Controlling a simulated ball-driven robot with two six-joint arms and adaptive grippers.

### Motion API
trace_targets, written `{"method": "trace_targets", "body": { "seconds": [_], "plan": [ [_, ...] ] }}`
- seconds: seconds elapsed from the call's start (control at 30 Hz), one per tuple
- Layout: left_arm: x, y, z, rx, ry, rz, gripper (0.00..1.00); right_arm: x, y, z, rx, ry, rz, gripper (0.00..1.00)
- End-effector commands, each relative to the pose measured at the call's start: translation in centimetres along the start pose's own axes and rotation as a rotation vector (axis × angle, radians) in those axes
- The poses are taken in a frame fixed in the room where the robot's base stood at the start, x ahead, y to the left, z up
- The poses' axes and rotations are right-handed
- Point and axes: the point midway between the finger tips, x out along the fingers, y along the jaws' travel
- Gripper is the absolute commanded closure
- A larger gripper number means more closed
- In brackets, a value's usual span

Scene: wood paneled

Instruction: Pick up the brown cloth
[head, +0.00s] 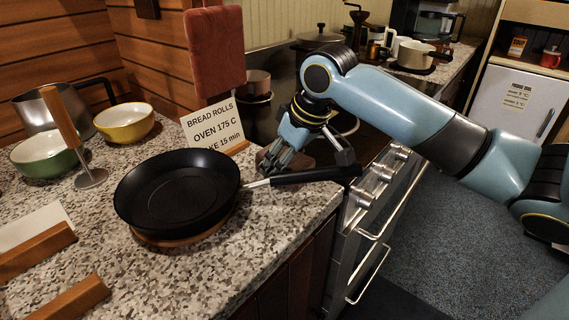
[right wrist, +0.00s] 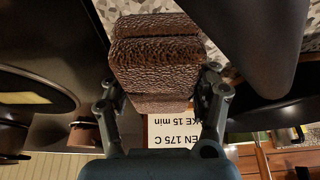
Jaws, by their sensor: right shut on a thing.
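The brown cloth (right wrist: 155,65) is a folded, coarse-textured bundle. In the right wrist view it sits between the two fingers of my right gripper (right wrist: 162,98), which is shut on it. In the head view my right gripper (head: 277,158) is low at the counter's right edge, just behind the pan handle. There the fingers mostly hide the cloth, and only a dark brown patch shows beside them. I cannot tell whether the cloth still touches the counter. My left gripper is not in view.
A bread rolls card (head: 212,125) stands behind. Bowls (head: 124,124) and a metal jug are at left. The oven front (head: 372,205) is at right.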

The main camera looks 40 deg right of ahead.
Motion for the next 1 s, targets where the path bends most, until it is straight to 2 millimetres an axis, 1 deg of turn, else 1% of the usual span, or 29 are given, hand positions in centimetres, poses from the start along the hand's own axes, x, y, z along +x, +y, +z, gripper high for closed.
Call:
{"method": "trace_targets", "body": {
  "seconds": [0.1, 0.2, 0.3, 0.5, 0.63, 0.7, 0.8, 1.0],
  "plan": [
    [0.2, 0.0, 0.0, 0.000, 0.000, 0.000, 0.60, 0.0, 0.0, 0.0, -0.001, 0.000, 0.001, 0.71],
    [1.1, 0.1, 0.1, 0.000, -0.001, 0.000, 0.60, -0.2, 0.1, -0.2, -0.003, 0.003, 0.002, 0.71],
    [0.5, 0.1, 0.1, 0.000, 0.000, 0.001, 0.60, -2.4, 0.1, -1.1, -0.003, 0.004, 0.002, 0.71],
    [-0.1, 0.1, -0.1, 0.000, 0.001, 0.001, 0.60, -6.7, 0.1, -2.9, -0.003, 0.005, 0.002, 0.71],
    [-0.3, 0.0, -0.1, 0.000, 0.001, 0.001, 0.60, -8.6, 0.1, -3.6, -0.002, 0.003, 0.001, 0.71],
    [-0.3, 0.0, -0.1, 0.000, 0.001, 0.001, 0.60, -9.2, 0.1, -3.9, -0.001, 0.002, 0.002, 0.71],
    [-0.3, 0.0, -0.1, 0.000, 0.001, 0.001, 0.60, -9.7, 0.0, -4.0, 0.000, 0.000, 0.000, 0.71],
    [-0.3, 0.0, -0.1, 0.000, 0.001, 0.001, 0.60, -9.7, 0.0, -4.0, 0.000, -0.001, 0.000, 0.71]
  ]
}}
